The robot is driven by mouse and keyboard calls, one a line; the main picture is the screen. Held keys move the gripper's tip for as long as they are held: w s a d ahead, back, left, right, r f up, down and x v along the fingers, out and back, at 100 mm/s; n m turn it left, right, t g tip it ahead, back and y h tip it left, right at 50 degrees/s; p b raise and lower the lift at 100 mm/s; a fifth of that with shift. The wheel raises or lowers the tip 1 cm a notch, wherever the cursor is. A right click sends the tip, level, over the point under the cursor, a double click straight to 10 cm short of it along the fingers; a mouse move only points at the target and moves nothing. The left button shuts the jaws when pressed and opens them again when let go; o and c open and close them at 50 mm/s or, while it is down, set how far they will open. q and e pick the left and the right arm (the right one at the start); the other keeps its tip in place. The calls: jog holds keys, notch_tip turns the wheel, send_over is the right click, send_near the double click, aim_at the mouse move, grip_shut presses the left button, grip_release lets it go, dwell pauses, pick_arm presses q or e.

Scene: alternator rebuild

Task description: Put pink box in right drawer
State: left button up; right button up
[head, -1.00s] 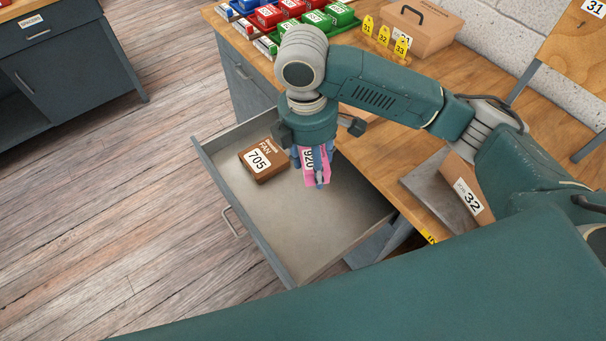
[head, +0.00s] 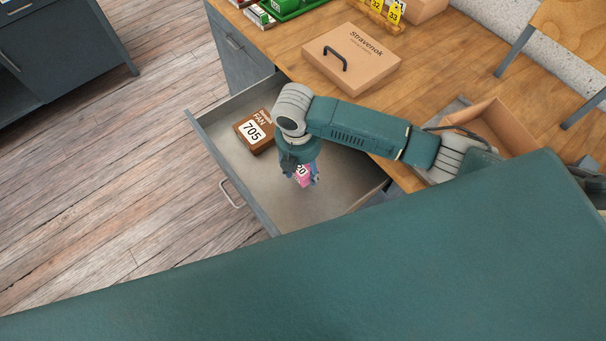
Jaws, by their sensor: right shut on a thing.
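The pink box (head: 301,181) is partly hidden between the fingers of my right gripper (head: 304,180), which is shut on it. Part of its white number label shows. The gripper points down inside the open drawer (head: 310,213), near its middle. I cannot tell whether the box touches the drawer floor. My left gripper is not in view.
A closed cardboard box with a black handle (head: 350,57) and an open cardboard box (head: 492,124) are on the wooden bench (head: 450,75). The drawer's near part is bare where visible.

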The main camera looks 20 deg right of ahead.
aim_at(301, 167)
jog(key=shift+f, duration=2.85)
jog(key=shift+f, duration=0.1)
jog(key=o, duration=1.2)
jog(key=shift+c, duration=0.2)
jog(key=r, duration=0.8)
jog(key=a+r, duration=0.1)
jog(key=r, duration=0.3)
jog(key=shift+s+r, duration=0.1)
jog(key=shift+r, duration=0.05)
